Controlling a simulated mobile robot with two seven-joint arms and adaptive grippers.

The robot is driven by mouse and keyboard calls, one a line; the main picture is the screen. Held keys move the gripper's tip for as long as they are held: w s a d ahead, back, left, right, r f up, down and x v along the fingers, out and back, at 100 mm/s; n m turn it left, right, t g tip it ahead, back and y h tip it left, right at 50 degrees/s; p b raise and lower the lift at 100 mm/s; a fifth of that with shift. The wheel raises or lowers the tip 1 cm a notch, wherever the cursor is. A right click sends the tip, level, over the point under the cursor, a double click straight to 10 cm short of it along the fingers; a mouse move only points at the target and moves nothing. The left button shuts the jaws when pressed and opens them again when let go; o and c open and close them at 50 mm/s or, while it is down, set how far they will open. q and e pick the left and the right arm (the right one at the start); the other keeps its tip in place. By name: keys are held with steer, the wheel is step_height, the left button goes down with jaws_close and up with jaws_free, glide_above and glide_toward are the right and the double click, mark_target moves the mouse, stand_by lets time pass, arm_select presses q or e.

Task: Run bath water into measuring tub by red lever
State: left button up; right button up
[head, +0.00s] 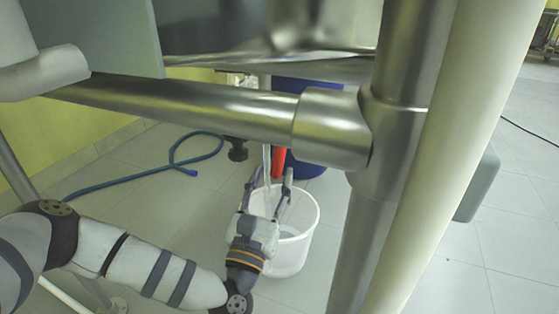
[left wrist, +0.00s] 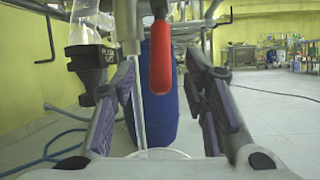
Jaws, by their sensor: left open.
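The red lever (head: 278,160) hangs below the metal frame; in the left wrist view it points down (left wrist: 160,58) beside a metal outlet pipe (left wrist: 128,25). A clear vertical streak (left wrist: 138,105), looking like running water, drops from the pipe towards the white measuring tub (head: 305,240). The tub stands on the floor; its rim also shows at the bottom of the left wrist view (left wrist: 165,154). My left gripper (head: 271,174) is open above the tub. Its fingers stand either side of the lever, with no contact visible. The tub's water level is hidden. My right gripper is out of view.
Thick metal frame pipes (head: 200,108) cross above my left arm. A blue barrel (left wrist: 160,110) stands behind the lever. A blue hose (head: 120,180) lies on the tiled floor at the left. Floor at the right is mostly clear.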

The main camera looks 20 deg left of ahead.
mark_target(276, 166)
arm_select(q)
steer(key=b+x, duration=0.1)
steer(key=x, duration=0.4)
steer(key=shift+w+r, duration=0.1)
steer(key=shift+w, duration=0.1)
jaws_close()
